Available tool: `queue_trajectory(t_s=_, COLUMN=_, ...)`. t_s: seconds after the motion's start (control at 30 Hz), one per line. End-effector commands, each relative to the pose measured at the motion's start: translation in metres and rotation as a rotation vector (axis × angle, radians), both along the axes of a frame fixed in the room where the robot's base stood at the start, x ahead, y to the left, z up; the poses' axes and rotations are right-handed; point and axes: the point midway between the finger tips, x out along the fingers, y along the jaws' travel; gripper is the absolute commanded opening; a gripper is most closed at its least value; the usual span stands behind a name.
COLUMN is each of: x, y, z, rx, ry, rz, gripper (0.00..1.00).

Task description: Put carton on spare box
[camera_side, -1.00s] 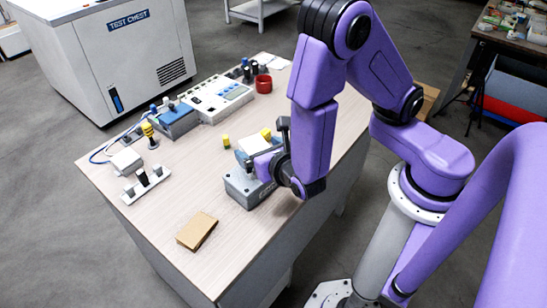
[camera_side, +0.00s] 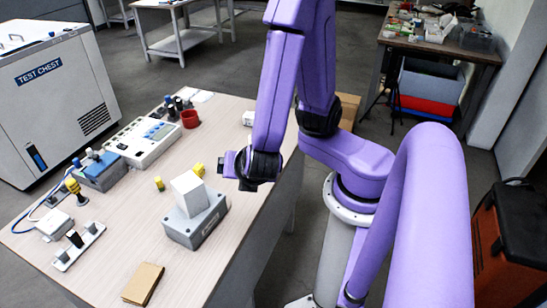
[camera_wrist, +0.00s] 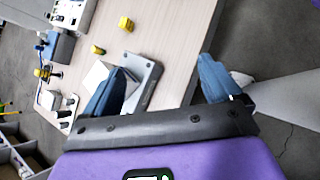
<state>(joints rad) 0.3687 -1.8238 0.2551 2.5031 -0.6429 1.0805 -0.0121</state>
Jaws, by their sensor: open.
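The white carton (camera_side: 190,195) stands on top of the grey spare box (camera_side: 195,233), turned slightly relative to it. In the wrist view, the carton (camera_wrist: 93,78) is partly hidden behind one blue finger, with the grey box (camera_wrist: 146,78) beside and under it. My gripper (camera_side: 238,172) is open and empty, up and to the right of the carton in the side view.
Two small yellow pieces (camera_side: 159,183) (camera_side: 198,169) lie behind the box. A brown block (camera_side: 143,284) lies in front. A white instrument (camera_side: 145,140), red cup (camera_side: 190,118) and switch stand (camera_side: 78,245) are farther left. A small white box (camera_side: 248,118) sits near the right edge.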

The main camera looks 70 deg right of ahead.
Motion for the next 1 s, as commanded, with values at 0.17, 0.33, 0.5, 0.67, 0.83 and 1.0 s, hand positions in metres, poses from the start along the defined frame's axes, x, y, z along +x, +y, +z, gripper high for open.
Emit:
queue_trajectory(t_s=0.17, x=-0.034, y=-0.021, z=0.015, rx=0.328, ry=0.094, rz=-0.371, gripper=0.91)
queue_trajectory(t_s=0.33, x=-0.062, y=-0.021, z=0.035, rx=0.61, ry=0.169, rz=-0.646, gripper=0.91)
queue_trajectory(t_s=0.5, x=-0.077, y=-0.017, z=0.051, rx=0.779, ry=0.212, rz=-0.795, gripper=0.91)
queue_trajectory(t_s=0.67, x=-0.08, y=-0.015, z=0.055, rx=0.824, ry=0.226, rz=-0.832, gripper=0.91)
queue_trajectory(t_s=0.83, x=-0.08, y=-0.015, z=0.055, rx=0.823, ry=0.226, rz=-0.831, gripper=0.91)
queue_trajectory(t_s=1.0, x=-0.08, y=-0.015, z=0.055, rx=0.82, ry=0.226, rz=-0.831, gripper=0.91)
